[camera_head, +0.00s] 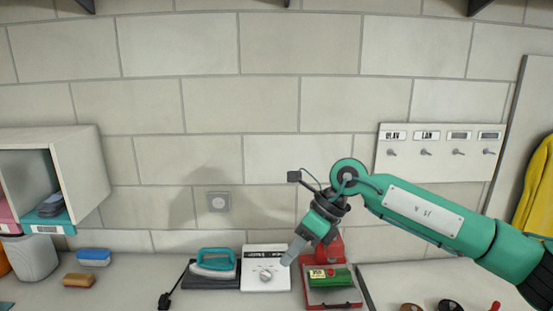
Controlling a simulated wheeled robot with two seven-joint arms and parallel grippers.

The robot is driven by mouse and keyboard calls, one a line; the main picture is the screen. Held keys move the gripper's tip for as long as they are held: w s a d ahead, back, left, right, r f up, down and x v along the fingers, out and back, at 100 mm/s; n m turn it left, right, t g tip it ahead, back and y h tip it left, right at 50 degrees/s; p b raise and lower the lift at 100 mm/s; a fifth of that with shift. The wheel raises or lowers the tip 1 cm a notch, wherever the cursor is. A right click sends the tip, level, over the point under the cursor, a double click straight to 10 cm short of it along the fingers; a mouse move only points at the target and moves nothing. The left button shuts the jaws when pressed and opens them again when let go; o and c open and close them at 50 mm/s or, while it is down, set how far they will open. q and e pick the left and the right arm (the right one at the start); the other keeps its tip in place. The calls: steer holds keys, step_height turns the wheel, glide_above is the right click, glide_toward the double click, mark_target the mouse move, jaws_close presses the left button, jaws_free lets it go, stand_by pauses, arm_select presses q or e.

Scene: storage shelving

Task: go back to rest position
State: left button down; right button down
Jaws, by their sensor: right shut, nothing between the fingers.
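My right arm reaches in from the right, and my right gripper (290,257) points down and left over the counter. It is shut and empty. My left gripper is not in view.
A teal iron (213,262) rests on a dark base left of the box. A blue sponge (94,256) and a brown brush (78,280) lie further left, below a wall cubby (84,158). A hook panel (437,169) hangs at right. Counter between brush and iron is mostly clear.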

steer(key=s+a+r+m+y, duration=0.4)
steer(key=s+a+m+y, duration=0.25)
steer(key=a+y, duration=0.6)
steer(key=w+d+m+t, duration=0.4)
steer(key=d+m+t, duration=0.4)
steer(key=m+t, duration=0.9)
steer(key=s+d+f+m+h, duration=0.1)
steer(key=d+f+m+h, duration=0.65)
steer(key=f+m, duration=0.2)
steer(key=s+d+f+m+h, duration=0.1)
steer(key=d+f+m+h, duration=0.6)
steer(key=f+m+h, duration=0.25)
steer(key=s+d+f+m+g+h, duration=0.1)
steer(key=s+d+f+m+g, duration=0.35)
steer(key=s+f, duration=0.65)
steer(key=s+d+f+m+g+h, duration=0.1)
steer(key=s+d+f+g, duration=0.6)
steer(key=s, duration=0.8)
step_height(320, 180, down, 33)
steer(key=a+g, duration=0.2)
steer(key=s+d+f, duration=0.2)
steer(key=s+f, duration=0.7)
steer(key=s+d+f, duration=0.1)
steer(key=s+f, duration=0.8)
steer(key=s, duration=0.1)
steer(key=shift+d+f+g, duration=0.2)
steer(key=shift+d+g, duration=0.15)
steer(key=shift+d, duration=0.05)
